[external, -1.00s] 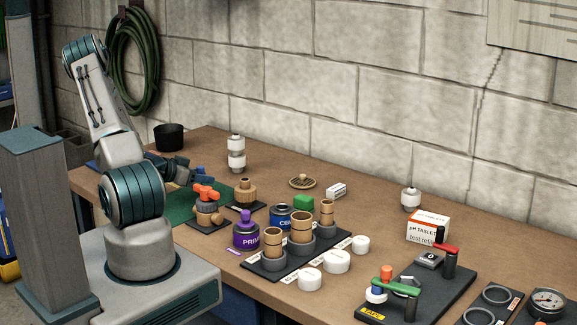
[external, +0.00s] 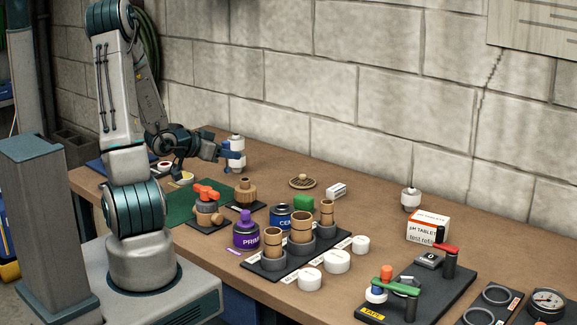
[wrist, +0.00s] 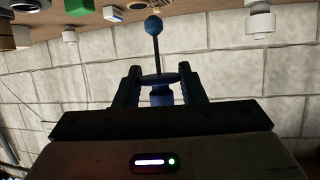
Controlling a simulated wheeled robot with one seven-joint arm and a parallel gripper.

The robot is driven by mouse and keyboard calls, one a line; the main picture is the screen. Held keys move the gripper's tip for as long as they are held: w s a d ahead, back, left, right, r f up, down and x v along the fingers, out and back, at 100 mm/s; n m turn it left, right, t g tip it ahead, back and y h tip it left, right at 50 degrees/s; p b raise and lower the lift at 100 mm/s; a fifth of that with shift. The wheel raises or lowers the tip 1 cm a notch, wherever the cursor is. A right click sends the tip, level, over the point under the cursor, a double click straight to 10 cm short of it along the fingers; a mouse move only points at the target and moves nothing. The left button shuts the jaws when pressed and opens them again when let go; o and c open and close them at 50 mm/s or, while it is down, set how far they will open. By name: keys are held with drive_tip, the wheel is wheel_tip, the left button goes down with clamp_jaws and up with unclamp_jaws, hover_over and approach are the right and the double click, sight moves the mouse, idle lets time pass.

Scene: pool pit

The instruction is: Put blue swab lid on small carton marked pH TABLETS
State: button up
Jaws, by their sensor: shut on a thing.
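My gripper (external: 222,155) is raised over the back left of the bench. In the wrist view my gripper (wrist: 156,82) is shut on the blue swab lid (wrist: 157,92), which has a thin dark stem ending in a blue ball (wrist: 153,26). The lid is held clear of the bench. The small white carton marked pH TABLETS (external: 428,228), with an orange top edge, stands well to the right of my gripper. Its top is partly visible and looks bare.
A white stacked fitting (external: 237,163) stands close beside my gripper; another (external: 411,198) stands behind the carton. A black valve board (external: 452,287) lies in front of the carton. Pipe stubs and tins fill the middle. Bare bench lies left of the carton.

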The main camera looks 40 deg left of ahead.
drive_tip(key=shift+d+r, duration=0.2)
drive_tip(key=shift+d, duration=0.1)
drive_tip(key=w+d+r+m+g+h, duration=0.1)
drive_tip(key=w+d+m+h, duration=0.1)
drive_tip(key=w+d, duration=0.45)
drive_tip(key=w+d+r+m+g+h, duration=0.1)
drive_tip(key=w+d+m+g+h, duration=0.15)
drive_tip(key=d, duration=0.65)
drive_tip(key=w+d+r+m+h, duration=0.1)
drive_tip(key=w+d+m+h, duration=0.2)
drive_tip(key=w+d, duration=0.35)
drive_tip(key=s+d+r+m+g+h, duration=0.1)
drive_tip(key=s+d+m+g, duration=0.1)
drive_tip(key=d, duration=0.9)
drive_tip(key=s+d+r+m+g+h+b, duration=0.1)
drive_tip(key=d+m+g, duration=0.15)
drive_tip(key=d, duration=0.95)
drive_tip(key=s+d+r+m+g+h, duration=0.1)
drive_tip(key=s+d+r+m+g, duration=0.15)
drive_tip(key=d, duration=0.85)
drive_tip(key=p, duration=0.2)
hover_over(428, 216)
wheel_tip(428, 216, down, 8)
drive_tip(key=shift+f+h+p, duration=0.25)
drive_tip(key=shift+f+p, duration=0.15)
drive_tip(key=shift+f, duration=1.55)
